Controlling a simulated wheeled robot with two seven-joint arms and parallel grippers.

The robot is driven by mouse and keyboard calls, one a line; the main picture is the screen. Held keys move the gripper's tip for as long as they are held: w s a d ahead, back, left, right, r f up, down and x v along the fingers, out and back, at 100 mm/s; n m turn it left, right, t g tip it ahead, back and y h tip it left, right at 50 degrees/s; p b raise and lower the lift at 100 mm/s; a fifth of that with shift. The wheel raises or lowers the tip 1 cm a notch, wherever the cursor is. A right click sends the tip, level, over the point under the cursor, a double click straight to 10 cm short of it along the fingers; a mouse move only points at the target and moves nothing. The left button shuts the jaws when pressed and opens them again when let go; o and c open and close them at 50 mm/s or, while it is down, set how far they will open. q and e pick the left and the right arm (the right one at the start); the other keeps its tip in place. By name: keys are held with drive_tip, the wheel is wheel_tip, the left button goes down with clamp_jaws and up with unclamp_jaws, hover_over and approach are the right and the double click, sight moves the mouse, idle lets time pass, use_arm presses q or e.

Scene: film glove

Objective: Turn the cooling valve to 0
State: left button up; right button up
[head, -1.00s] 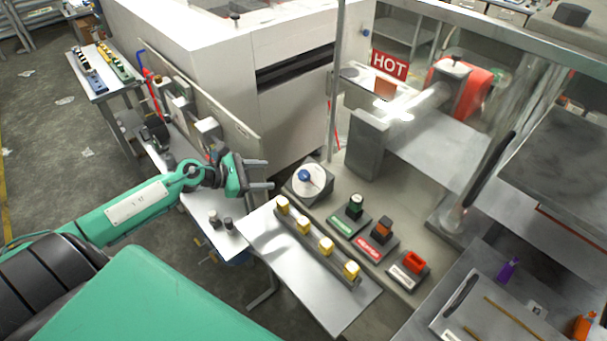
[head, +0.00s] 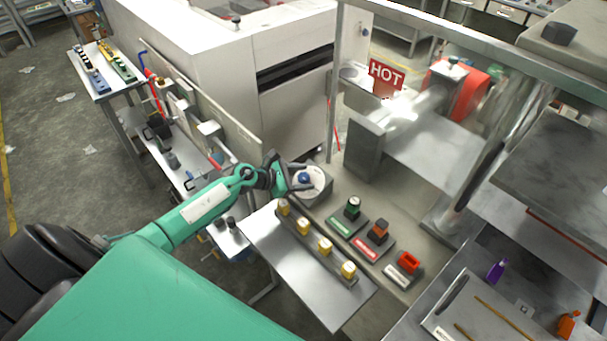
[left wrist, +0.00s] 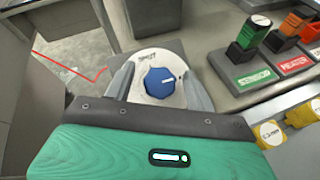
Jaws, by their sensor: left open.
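The cooling valve is a blue knob (head: 305,178) on a round white dial (head: 316,185) set on a grey base. In the left wrist view the blue knob (left wrist: 158,82) lies between the two fingers of my left gripper (left wrist: 160,83), with a visible gap on both sides. My left gripper (head: 299,180) is open at the dial, its fingers reaching over the near side and partly hiding it in the head view. The dial's printed marks are too small to read. My right gripper is not in view.
Right of the dial stand green (head: 352,207), orange (head: 377,231) and red (head: 408,262) controls on labelled bases. A rail with several yellow knobs (head: 324,246) lies in front. A vertical metal post (head: 333,110) rises behind the dial, near a white machine (head: 220,70).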

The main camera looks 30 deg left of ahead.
use_arm(q)
drive_tip(key=shift+w+d+f, duration=0.1)
drive_tip(key=shift+w+d, duration=0.05)
drive_tip(key=shift+w, duration=0.05)
